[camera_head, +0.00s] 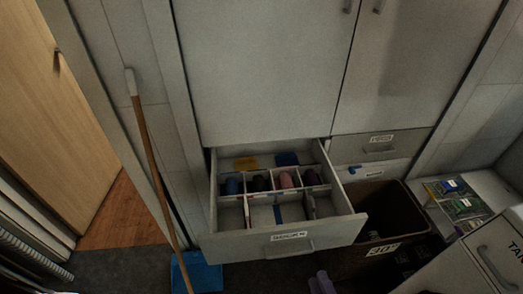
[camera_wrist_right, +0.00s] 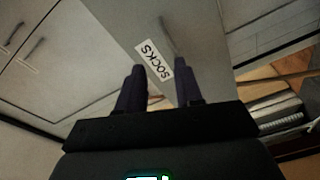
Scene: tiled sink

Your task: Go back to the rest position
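My right gripper (camera_head: 322,282) shows at the bottom edge of the head view as dark purple fingers, below the front of an open drawer. In the right wrist view its two fingers (camera_wrist_right: 160,82) are apart with nothing between them, so it is open and empty. Beyond the fingers is the drawer front with a white "SOCKS" label (camera_wrist_right: 152,58); the fingers look clear of it. My left gripper is not in view.
The open divided drawer (camera_head: 234,246) holds several rolled items and juts out from the cabinet (camera_head: 265,70). A brown bin (camera_head: 395,205) stands to its right. A broom (camera_head: 150,155) leans left of it above a blue dustpan (camera_head: 203,273). A wooden door (camera_head: 50,120) is at far left.

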